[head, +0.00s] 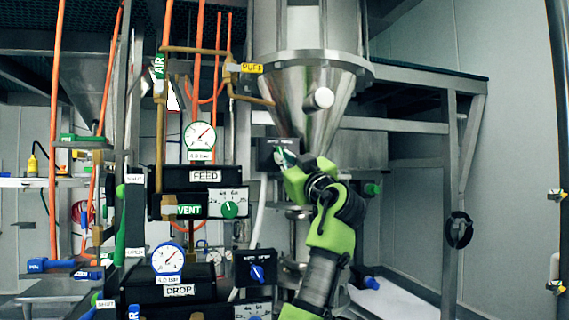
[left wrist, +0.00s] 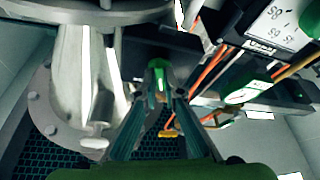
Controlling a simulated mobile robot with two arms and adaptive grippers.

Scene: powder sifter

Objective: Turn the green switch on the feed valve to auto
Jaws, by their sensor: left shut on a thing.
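The feed valve's dark switch box (head: 266,153) is in the middle of the head view, right of the FEED gauge. My left gripper (head: 287,160) is at the front of this box and covers most of its face. In the left wrist view the two fingers (left wrist: 159,92) close around a small green piece (left wrist: 157,64), which looks like the green switch. The gripper is shut on it. The switch's pointing direction and most of its markings are hidden by the gripper. My right gripper is not in view.
The FEED unit (head: 205,176) with a green dial (head: 229,209) stands left of my gripper. Below it is a DROP unit (head: 180,291) and a similar box with a blue switch (head: 257,273). The steel hopper cone (head: 306,95) hangs close above my gripper.

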